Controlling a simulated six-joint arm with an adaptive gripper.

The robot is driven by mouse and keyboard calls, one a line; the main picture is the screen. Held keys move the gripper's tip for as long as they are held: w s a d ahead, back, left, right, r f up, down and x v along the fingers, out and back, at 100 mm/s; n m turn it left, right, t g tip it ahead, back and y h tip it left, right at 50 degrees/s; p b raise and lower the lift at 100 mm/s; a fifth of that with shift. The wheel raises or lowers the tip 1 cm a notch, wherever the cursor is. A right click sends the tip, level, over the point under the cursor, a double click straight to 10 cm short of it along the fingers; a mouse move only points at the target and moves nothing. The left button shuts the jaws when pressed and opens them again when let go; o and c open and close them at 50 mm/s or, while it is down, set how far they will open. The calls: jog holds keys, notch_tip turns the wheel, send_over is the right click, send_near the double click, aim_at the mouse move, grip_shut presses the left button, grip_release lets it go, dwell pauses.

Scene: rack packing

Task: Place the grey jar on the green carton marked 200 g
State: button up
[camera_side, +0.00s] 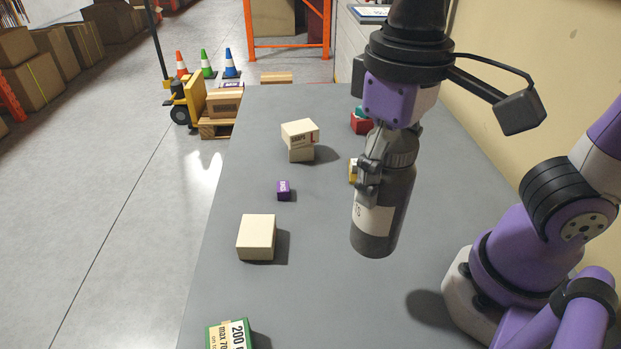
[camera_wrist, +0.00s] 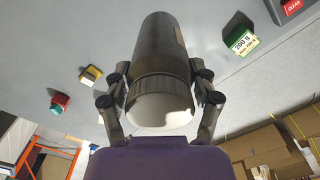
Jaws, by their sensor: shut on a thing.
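The grey jar (camera_side: 385,215) has a pale label and hangs upright above the table in the side view. My gripper (camera_side: 368,172) is shut on it near its upper part. The jar (camera_wrist: 158,50) also fills the middle of the wrist view, between the fingers of my gripper (camera_wrist: 161,88). The green carton marked 200 g (camera_side: 229,336) stands at the bottom edge of the side view, partly cut off. It also shows in the wrist view (camera_wrist: 241,40), to the right of the jar and apart from it. Nothing is seen on its visible part.
A cream box (camera_side: 256,236), a small purple box (camera_side: 284,190) and two stacked cartons (camera_side: 300,135) stand on the left of the grey table. A yellow box (camera_side: 353,171) and a red box (camera_side: 360,124) are partly hidden behind my gripper.

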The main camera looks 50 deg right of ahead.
jog(key=w+a+r, duration=0.1)
jog(key=w+a, duration=0.2)
jog(key=a, duration=0.6)
jog(key=w+a, duration=0.4)
jog(key=a, duration=0.5)
notch_tip(320, 180, down, 8)
jog(key=shift+s+a, duration=0.2)
jog(key=shift+a, duration=0.2)
jog(key=shift+f, duration=0.1)
jog(key=shift+f, duration=0.15)
jog(key=o, duration=1.4)
jog(key=shift+o, duration=0.2)
